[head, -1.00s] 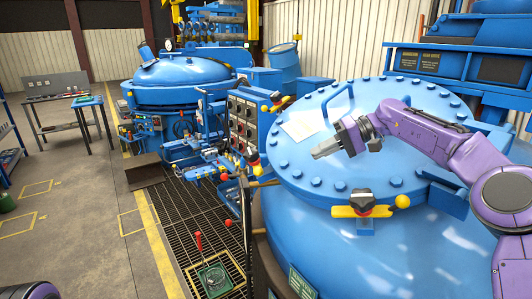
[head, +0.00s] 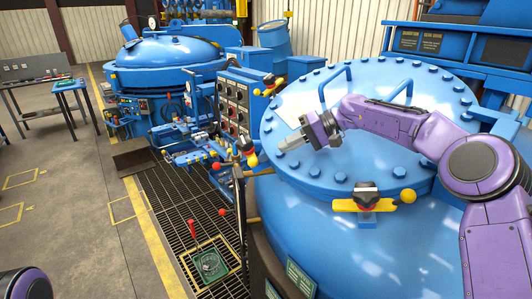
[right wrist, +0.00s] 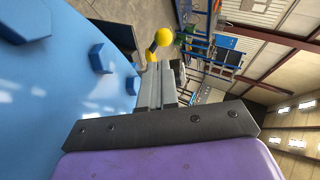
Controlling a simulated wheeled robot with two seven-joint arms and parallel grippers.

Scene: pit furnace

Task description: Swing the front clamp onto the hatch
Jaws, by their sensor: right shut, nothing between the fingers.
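The blue round hatch (head: 345,160) with bolts around its rim lies on the near vessel. The front clamp (head: 366,202), a yellow bar with a black knob and a yellow ball end, lies along the near rim, not across the hatch. Another clamp (head: 247,151) with a yellow ball stands at the left rim. My right gripper (head: 282,146) is shut and empty, over the hatch's left part, pointing left, apart from both clamps. In the right wrist view its fingers (right wrist: 158,88) point towards a yellow ball (right wrist: 163,37), apparently the left clamp's. My left gripper is out of view.
A panel with dark knobs (head: 232,114) stands left of the hatch, and a third clamp (head: 272,84) sits at its back left. Two blue handles rise from the hatch (head: 336,82). A second blue vessel (head: 170,55) stands behind.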

